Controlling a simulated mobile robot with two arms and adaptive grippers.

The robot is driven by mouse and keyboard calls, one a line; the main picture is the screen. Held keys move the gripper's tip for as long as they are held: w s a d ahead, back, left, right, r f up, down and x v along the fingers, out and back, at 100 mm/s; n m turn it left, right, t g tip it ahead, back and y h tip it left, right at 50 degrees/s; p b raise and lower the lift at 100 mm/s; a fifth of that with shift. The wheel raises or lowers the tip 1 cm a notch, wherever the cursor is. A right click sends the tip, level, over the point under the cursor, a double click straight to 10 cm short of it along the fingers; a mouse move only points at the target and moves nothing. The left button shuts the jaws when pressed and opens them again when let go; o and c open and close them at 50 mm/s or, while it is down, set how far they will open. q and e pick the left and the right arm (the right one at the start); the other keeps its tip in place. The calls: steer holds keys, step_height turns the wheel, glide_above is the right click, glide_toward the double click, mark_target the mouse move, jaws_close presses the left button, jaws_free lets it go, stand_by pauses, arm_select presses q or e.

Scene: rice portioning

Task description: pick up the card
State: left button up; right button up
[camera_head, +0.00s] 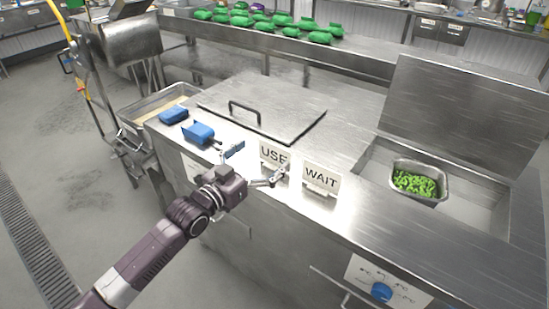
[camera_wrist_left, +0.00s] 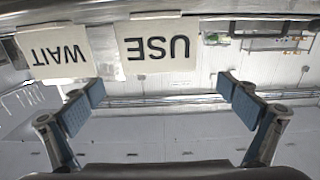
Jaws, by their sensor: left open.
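Two white cards stand on the steel counter near its front edge: a USE card (camera_head: 274,154) and, to its right, a WAIT card (camera_head: 321,176). My left gripper (camera_head: 257,165) is open and empty in front of the USE card, its fingers spread wide. In the left wrist view both cards appear upside down: the USE card (camera_wrist_left: 158,46) lies beyond the gap between the fingertips (camera_wrist_left: 161,90), and the WAIT card (camera_wrist_left: 56,53) is beyond the left-hand finger. Neither finger visibly touches a card. My right gripper is not in view.
A blue scoop (camera_head: 199,132) and another blue item (camera_head: 173,115) lie left of the cards. A flat lid with a handle (camera_head: 245,112) is behind them. A metal pan of green pieces (camera_head: 441,197) sits in an open well at right. Green packs (camera_head: 320,37) line the back shelf.

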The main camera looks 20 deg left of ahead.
mark_target(274, 146)
arm_select(q)
steer(key=x, duration=0.5)
steer(key=shift+d+p, duration=0.1)
steer(key=shift+p, duration=0.3)
steer(key=c, duration=1)
